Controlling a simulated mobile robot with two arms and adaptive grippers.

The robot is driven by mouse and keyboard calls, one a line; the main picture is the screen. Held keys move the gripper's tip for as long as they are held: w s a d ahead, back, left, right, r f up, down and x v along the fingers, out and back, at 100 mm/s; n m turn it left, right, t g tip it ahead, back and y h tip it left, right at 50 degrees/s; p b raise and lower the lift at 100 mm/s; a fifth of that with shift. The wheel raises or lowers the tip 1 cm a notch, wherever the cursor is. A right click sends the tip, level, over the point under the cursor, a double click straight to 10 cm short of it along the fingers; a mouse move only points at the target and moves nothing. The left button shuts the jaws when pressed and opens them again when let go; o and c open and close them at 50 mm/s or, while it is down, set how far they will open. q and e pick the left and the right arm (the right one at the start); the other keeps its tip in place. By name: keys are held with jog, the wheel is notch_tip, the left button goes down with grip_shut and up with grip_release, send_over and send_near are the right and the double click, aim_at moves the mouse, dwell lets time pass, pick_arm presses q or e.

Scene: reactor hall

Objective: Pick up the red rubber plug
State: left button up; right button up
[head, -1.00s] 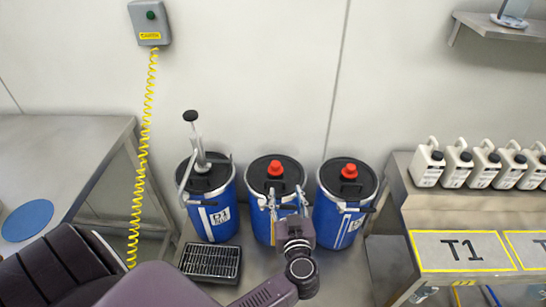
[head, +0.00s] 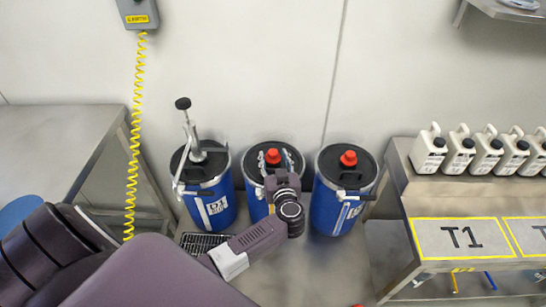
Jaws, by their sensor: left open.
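A red rubber plug (head: 272,156) stands on the black lid of the middle blue drum (head: 254,203). A second red plug (head: 349,158) stands on the lid of the right blue drum (head: 329,207). My left gripper (head: 275,164) is over the front part of the middle lid. Its open fingers reach toward the middle plug from the front, and I cannot tell whether they touch it. The gripper and wrist hide part of the middle drum. My right gripper is not in view.
The left drum (head: 216,206) carries an upright hand pump (head: 192,135). A black grate (head: 204,243) lies in front of it. A steel table (head: 60,150) is at the left. White jugs (head: 459,152) line a steel bench at the right, above a T1 area (head: 462,238).

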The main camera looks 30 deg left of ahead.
pick_arm(q)
jog(key=shift+x, duration=1.2)
jog(key=shift+f, duration=0.1)
jog(key=shift+d, duration=0.1)
jog(key=shift+s, duration=0.1)
jog(key=c, duration=1.2)
jog(key=shift+o, duration=0.2)
